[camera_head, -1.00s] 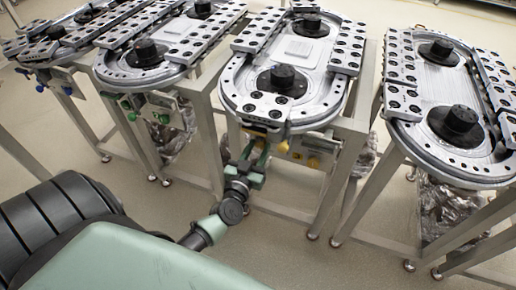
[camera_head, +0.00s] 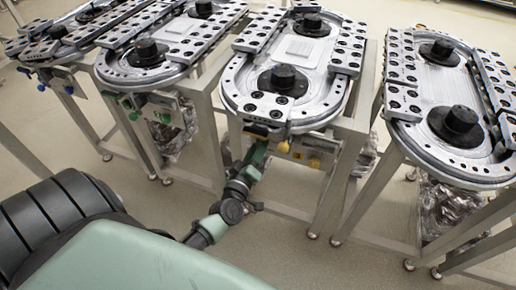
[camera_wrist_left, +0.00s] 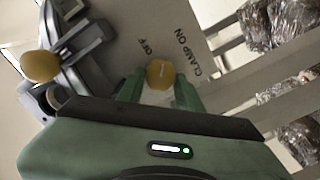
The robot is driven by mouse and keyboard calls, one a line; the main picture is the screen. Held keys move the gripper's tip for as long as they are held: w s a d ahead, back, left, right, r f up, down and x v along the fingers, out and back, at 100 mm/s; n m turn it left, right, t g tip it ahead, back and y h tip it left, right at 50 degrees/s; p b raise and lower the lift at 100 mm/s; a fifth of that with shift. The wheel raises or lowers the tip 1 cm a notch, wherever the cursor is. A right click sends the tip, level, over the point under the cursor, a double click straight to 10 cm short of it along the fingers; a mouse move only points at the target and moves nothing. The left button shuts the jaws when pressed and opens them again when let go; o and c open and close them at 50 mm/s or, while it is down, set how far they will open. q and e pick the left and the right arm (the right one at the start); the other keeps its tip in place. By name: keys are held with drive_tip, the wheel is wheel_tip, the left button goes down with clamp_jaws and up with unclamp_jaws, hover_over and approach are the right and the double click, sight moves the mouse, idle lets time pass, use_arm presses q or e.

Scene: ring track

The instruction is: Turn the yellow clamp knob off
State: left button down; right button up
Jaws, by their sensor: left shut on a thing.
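The yellow clamp knob (camera_wrist_left: 161,73) sits on a grey panel (camera_wrist_left: 125,30) marked "OFF" and "CLAMP ON" in the left wrist view. My left gripper (camera_wrist_left: 160,88) is shut on the knob, with one green finger on each side of it. In the head view my left gripper (camera_head: 257,152) is under the front end of the second ring track from the right (camera_head: 236,100). The knob it holds is hidden there. My right gripper is not in view.
A second yellow knob (camera_wrist_left: 40,66) stands beside the panel; a yellow knob also shows in the head view (camera_head: 283,147). Other ring tracks stand on both sides, including one at the right (camera_head: 480,178). Open floor (camera_head: 300,255) lies in front.

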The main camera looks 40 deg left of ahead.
use_arm(q)
drive_tip(key=shift+f+n+b, duration=0.2)
drive_tip(key=shift+n+b, duration=0.55)
drive_tip(key=shift+n, duration=3.35)
drive_tip(key=c, duration=0.9)
unclamp_jaws()
drive_tip(key=shift+c, duration=0.2)
drive_tip(key=shift+s, duration=0.1)
drive_tip(key=b+v, duration=0.1)
drive_tip(key=v, duration=0.6)
drive_tip(key=shift+s, duration=0.35)
drive_tip(key=shift+d, duration=0.1)
